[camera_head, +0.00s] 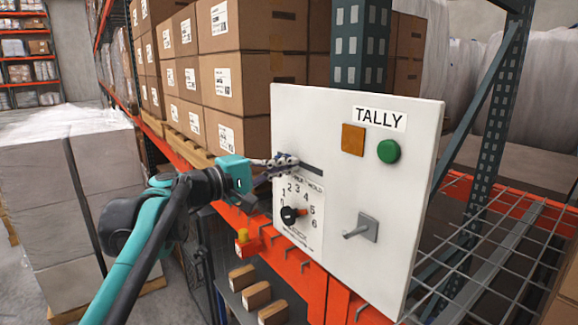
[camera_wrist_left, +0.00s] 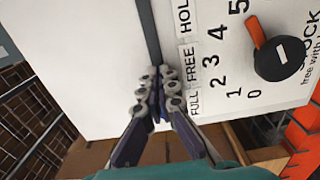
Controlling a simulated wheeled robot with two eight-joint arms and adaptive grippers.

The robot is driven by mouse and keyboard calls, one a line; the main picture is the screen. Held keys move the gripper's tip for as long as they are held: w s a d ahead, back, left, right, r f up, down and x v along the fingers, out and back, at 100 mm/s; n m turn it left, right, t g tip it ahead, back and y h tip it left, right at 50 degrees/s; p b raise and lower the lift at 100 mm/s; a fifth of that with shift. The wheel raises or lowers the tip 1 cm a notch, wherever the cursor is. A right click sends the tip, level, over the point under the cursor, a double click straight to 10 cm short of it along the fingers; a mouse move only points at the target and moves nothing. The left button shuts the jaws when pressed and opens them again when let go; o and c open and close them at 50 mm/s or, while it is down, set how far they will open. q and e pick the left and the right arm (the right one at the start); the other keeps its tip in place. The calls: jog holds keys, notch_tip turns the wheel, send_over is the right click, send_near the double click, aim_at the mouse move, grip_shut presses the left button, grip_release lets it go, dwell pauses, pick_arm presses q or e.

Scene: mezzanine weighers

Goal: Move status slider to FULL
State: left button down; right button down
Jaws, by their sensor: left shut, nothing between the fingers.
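The white TALLY panel (camera_head: 400,200) carries a dark slider slot (camera_head: 312,168) near its left edge. In the left wrist view the slot (camera_wrist_left: 149,32) runs down to my left gripper (camera_wrist_left: 158,92), beside labels HOLD, FREE (camera_wrist_left: 190,62) and FULL (camera_wrist_left: 194,101). My left gripper (camera_head: 285,161) is shut, with its fingertips at the FULL end of the slot, at or close to the panel face. The slider's knob cannot be made out; the fingertips hide that end of the slot. Whether they touch it I cannot tell. My right gripper is not in view.
Below the slot is a numbered dial with an orange and black knob (camera_head: 291,213). A grey lever (camera_head: 361,229), a green button (camera_head: 389,151) and an orange-brown square (camera_head: 353,139) are on the panel. Stacked cartons (camera_head: 240,75) stand behind; orange rack beams run below.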

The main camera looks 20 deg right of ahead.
pick_arm(q)
jog(key=shift+w+a+p, duration=0.2)
jog(key=shift+w+a, duration=0.05)
jog(key=shift+w, duration=0.3)
jog(key=shift+w+a+p, duration=0.15)
jog(key=shift+w+a, duration=0.05)
jog(key=shift+w, duration=0.35)
jog(key=s+v, duration=0.1)
jog(key=v, duration=0.9)
jog(key=shift+s+d+b, duration=0.25)
jog(key=shift+b, duration=0.05)
dwell(0.4)
jog(key=s+a+f+m+y+b, duration=0.1)
jog(key=s+a+f+y+b, duration=0.4)
jog(key=f+b, duration=0.8)
jog(key=s+a+f+m+y+b, duration=0.1)
jog(key=s+a+f+y+b, duration=0.5)
jog(key=f, duration=3.5)
jog(key=s+a+f+m+t+y+b, duration=0.1)
jog(key=s+a+f+y+b, duration=0.5)
jog(key=f, duration=2.1)
jog(key=s+a+m+b, duration=0.1)
jog(key=s+a+b, duration=0.3)
jog(key=a+b, duration=0.5)
jog(key=shift+s+b, duration=0.2)
jog(key=shift+b, duration=2.45)
